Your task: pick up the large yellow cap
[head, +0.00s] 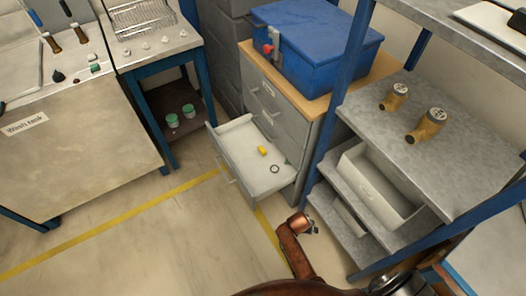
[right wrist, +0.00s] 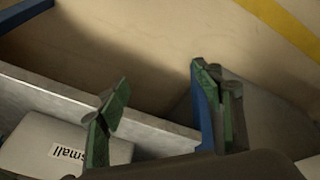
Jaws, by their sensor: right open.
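A small yellow piece (head: 263,152), which looks like the yellow cap, lies in the open drawer (head: 234,140) of the grey cabinet. From this height I cannot judge its size class. A dark ring (head: 275,169) lies near it in the drawer. My right gripper (right wrist: 160,92) is open and empty in the right wrist view, with its green-lined fingers spread. A white bin (right wrist: 40,145) labelled "small" and a grey shelf edge (right wrist: 120,123) show close to it there. The yellow piece is not in the wrist view. My left gripper is not in view.
A blue toolbox (head: 315,50) sits on the cabinet. The blue-framed rack at right holds two brass meters (head: 427,125) and a pale bin (head: 375,190). Green-topped jars (head: 188,111) stand under the left table. The floor (head: 160,235) before the drawer is clear.

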